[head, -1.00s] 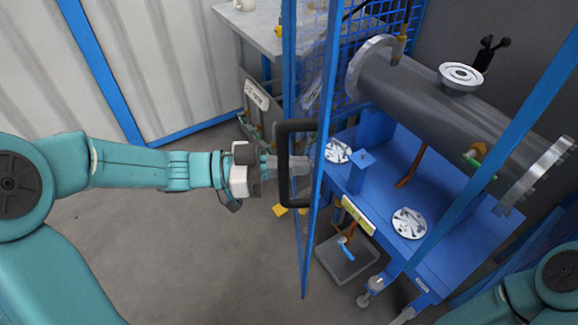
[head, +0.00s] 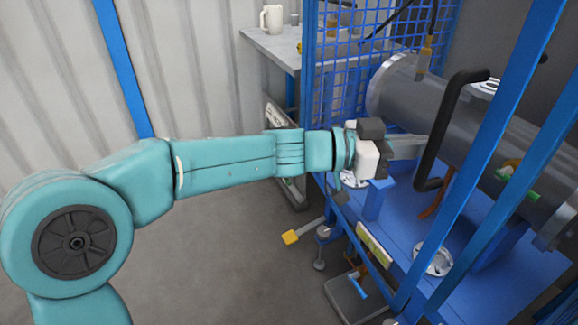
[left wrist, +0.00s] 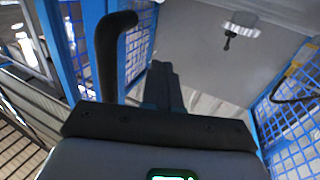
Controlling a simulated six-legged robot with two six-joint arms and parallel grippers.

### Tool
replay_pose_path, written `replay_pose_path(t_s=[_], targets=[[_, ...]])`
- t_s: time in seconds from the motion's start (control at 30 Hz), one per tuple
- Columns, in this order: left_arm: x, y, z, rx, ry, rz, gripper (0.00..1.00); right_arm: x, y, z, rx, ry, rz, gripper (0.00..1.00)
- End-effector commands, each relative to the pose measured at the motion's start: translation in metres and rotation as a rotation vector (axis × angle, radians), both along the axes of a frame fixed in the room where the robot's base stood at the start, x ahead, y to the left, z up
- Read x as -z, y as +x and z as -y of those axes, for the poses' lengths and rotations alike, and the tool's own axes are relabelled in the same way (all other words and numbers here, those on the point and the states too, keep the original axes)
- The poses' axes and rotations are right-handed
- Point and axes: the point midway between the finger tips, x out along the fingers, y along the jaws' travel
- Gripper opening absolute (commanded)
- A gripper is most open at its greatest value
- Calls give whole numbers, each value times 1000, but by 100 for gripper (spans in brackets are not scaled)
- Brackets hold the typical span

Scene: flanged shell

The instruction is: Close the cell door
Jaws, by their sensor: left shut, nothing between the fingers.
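The cell door is a blue-framed panel. Its slanting free-edge bar (head: 505,110) stands at the right of the head view, close beside another blue bar. A black bent handle (head: 437,140) is on the door. It also shows in the left wrist view as a black bar (left wrist: 107,60) left of the fingers. My left gripper (head: 418,146) is shut and empty, its tips right beside the handle; whether they touch it I cannot tell. Its fingers also show in the left wrist view (left wrist: 165,88). My right gripper is not in view.
Inside the cell a grey flanged shell (head: 410,100) lies above a blue bench (head: 405,215). Blue mesh (head: 345,85) stands at the back. A grey table (head: 272,47) with a white mug (head: 271,18) is behind. Grey floor (head: 220,260) is clear at lower left.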

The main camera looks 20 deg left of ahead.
Motion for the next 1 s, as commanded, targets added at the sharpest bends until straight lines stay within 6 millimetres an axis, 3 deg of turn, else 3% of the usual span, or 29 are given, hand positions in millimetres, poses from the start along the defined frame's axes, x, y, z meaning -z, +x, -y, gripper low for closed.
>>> replay_pose_path(t_s=[0.03, 0.2, 0.4, 1.0], targets=[[6, 8, 12, 3, 0, 1, 0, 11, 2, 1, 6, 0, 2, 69], [4, 32, 40, -65, -1, 2, 0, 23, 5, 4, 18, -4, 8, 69], [2, 50, 58, -118, -1, 1, 0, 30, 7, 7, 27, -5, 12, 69], [-1, 57, 69, -138, -2, -2, 0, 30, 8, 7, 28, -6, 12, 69]])
